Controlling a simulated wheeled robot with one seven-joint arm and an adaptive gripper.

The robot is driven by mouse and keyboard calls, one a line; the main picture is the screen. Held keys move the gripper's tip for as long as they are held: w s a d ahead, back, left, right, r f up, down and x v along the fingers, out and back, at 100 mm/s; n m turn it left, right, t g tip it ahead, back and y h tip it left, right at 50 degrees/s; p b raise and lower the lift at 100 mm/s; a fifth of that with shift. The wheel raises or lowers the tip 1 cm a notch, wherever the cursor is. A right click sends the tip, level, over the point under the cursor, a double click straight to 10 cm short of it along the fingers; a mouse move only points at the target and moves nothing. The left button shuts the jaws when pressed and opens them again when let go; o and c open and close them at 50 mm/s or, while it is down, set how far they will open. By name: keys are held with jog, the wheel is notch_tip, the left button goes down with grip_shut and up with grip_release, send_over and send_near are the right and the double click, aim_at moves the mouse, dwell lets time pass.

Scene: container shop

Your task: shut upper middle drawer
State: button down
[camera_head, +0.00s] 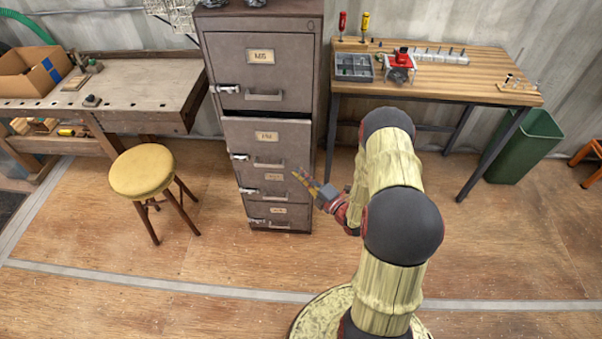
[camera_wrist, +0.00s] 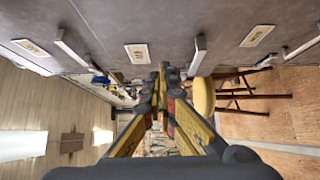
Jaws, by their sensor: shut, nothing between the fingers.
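A grey filing cabinet (camera_head: 318,60) with a column of drawers stands in the middle of the head view. The upper middle drawer (camera_head: 290,133) is second from the top, with a label and a handle. Its front seems to stand a little out and overlaps the top of the lower middle drawer (camera_head: 292,188).
A yellow stool (camera_head: 143,170) stands left of the cabinet, by a workbench (camera_head: 140,85). A wooden table (camera_head: 460,85) with tools is on the right, with a green bin (camera_head: 525,145) beside it. The floor before the cabinet is clear.

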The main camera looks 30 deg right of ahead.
aim_at(294, 147)
jog(key=shift+w+d+b, duration=0.2)
jog(key=shift+w+b, duration=0.2)
jog(key=shift+w, duration=1.35)
jog(key=shift+w+d+b, duration=0.2)
jog(key=shift+w+b, duration=0.25)
jog(key=shift+w, duration=1.25)
jog(key=shift+w+d+b, duration=0.2)
jog(key=shift+w+b, duration=0.2)
jog(key=shift+w, duration=1.35)
jog(key=w+d, duration=0.1)
jog(key=w, duration=0.1)
jog(key=w+d, duration=0.2)
jog(key=shift+w+b, duration=0.1)
jog(key=shift+b, duration=0.2)
jog(key=shift+d+r, duration=0.1)
